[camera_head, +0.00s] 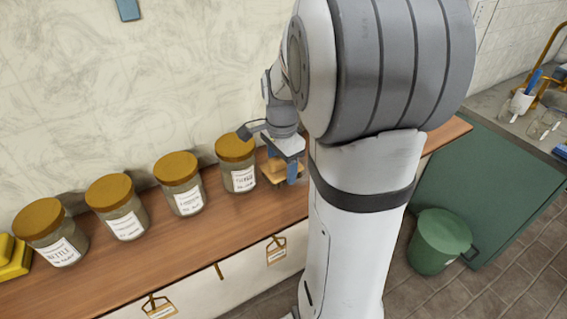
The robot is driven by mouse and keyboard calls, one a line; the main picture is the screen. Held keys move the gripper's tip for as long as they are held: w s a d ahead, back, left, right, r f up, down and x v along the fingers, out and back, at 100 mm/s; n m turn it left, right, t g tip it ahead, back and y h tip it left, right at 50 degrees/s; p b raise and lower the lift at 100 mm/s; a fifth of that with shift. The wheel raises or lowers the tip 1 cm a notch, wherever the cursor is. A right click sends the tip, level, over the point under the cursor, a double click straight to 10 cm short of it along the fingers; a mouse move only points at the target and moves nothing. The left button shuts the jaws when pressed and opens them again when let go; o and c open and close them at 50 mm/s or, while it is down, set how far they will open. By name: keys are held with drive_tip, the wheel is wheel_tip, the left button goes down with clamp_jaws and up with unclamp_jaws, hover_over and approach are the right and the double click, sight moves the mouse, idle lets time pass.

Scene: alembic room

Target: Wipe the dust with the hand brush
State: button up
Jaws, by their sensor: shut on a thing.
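My gripper (293,170) is at the back of the wooden counter, just right of the rightmost jar, and points down. It is shut on a small tan and brown thing, which looks like the hand brush (271,173), held low at the counter top. Whether the brush touches the wood I cannot tell. My own arm hides part of the gripper and the counter to its right. No dust can be made out in this view.
Several glass jars with mustard lids, such as the nearest one (237,164), stand in a row along the wooden counter (215,228). Yellow blocks (13,257) lie at the left end. A green bin (438,242) stands on the floor at right. The counter's front strip is clear.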

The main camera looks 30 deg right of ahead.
drive_tip(key=shift+f+b, duration=0.65)
drive_tip(key=shift+f, duration=0.25)
